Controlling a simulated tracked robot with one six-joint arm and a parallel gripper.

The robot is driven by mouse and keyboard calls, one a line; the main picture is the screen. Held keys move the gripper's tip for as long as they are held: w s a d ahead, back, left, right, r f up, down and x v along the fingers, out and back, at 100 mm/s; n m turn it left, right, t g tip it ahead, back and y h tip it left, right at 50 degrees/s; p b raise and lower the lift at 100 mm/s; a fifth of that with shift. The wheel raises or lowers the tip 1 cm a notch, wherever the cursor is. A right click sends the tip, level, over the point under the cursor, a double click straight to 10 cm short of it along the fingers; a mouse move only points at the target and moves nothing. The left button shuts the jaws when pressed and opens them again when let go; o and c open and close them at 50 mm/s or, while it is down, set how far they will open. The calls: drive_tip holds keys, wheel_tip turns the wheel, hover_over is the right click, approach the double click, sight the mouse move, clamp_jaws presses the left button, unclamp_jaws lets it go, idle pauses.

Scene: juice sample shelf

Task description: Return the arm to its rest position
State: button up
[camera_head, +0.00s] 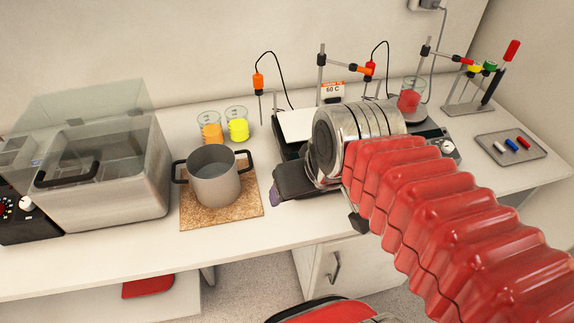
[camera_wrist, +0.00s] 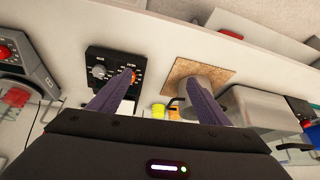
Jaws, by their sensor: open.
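My red-sleeved arm (camera_head: 425,200) reaches in from the lower right over the bench. My gripper (camera_head: 290,187) is above the front of the bench, to the right of the grey pot (camera_head: 214,183). In the wrist view my gripper (camera_wrist: 155,85) has its two purple fingers spread apart with nothing between them. A black hotplate (camera_wrist: 108,62) with a grey and an orange knob shows beyond the fingers, apart from them as far as I can tell. In the head view my arm hides much of that hotplate.
The pot stands on a cork mat (camera_head: 245,211). Behind it are beakers with orange (camera_head: 212,133) and yellow (camera_head: 238,130) liquid. A lidded steel bath (camera_head: 105,180) stands left. Clamp stands, a red-liquid beaker (camera_head: 408,101) and a small tray (camera_head: 532,152) are right.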

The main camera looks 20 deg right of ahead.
drive_tip(key=shift+s+a+f, duration=0.2)
drive_tip(key=shift+s+f, duration=0.05)
drive_tip(key=shift+s, duration=0.4)
